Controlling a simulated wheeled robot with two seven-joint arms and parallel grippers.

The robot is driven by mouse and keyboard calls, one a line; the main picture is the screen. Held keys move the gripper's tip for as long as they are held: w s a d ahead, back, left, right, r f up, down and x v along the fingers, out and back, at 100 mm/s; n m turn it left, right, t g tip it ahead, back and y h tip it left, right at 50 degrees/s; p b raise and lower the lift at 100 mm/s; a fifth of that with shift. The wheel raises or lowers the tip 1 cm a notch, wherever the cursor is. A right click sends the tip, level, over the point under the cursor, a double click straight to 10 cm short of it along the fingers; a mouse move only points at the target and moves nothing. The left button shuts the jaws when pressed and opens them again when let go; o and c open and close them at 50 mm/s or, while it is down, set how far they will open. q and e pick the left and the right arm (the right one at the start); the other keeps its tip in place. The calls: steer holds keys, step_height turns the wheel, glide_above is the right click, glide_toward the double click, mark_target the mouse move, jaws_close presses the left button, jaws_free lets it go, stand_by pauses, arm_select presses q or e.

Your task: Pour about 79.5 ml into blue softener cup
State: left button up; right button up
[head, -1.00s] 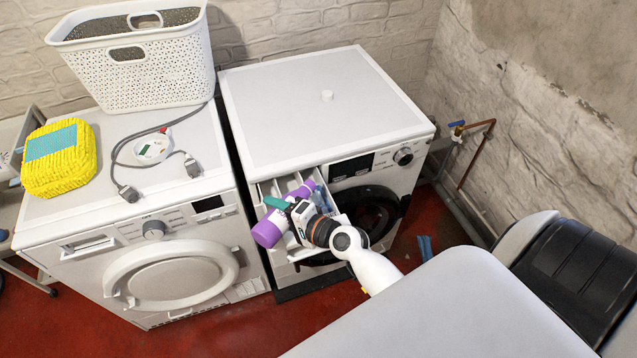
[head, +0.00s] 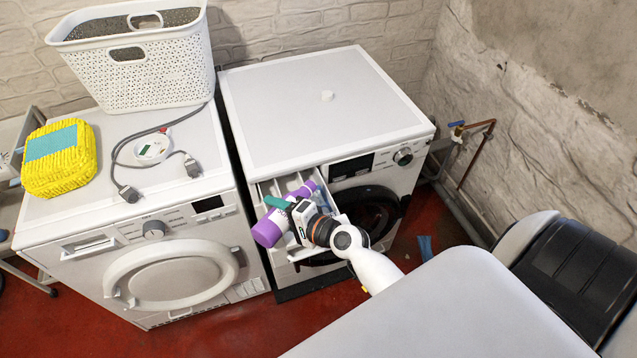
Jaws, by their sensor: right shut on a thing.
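A purple bottle (head: 267,232) lies tilted over the open detergent drawer (head: 266,188) of the right washing machine (head: 310,110). My right gripper (head: 283,207) is shut on the bottle around its middle. The bottle's upper end points up and right over the drawer compartments. A little blue (head: 322,200) shows in the drawer beside the gripper; I cannot tell how full the softener cup is, as my gripper and the bottle hide most of it. No liquid stream is visible. My left gripper is not in view.
The left washing machine (head: 70,215) carries a white basket (head: 135,75), a yellow sponge-like pack (head: 60,175) and a grey cable (head: 125,160). Pipes (head: 475,150) run along the right wall.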

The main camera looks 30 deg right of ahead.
steer(key=shift+a+n+h+b, duration=0.1)
steer(key=shift+n+h+b, duration=0.3)
steer(key=shift+n, duration=0.7)
steer(key=shift+s+a+r+n+t+h+p, duration=0.2)
steer(key=shift+r+n+t+h+p, duration=0.2)
steer(key=shift+n, duration=0.2)
steer(key=shift+w+d+r+n, duration=0.1)
steer(key=shift+w+r+n, duration=0.1)
steer(key=shift+n, duration=0.1)
stand_by(0.3)
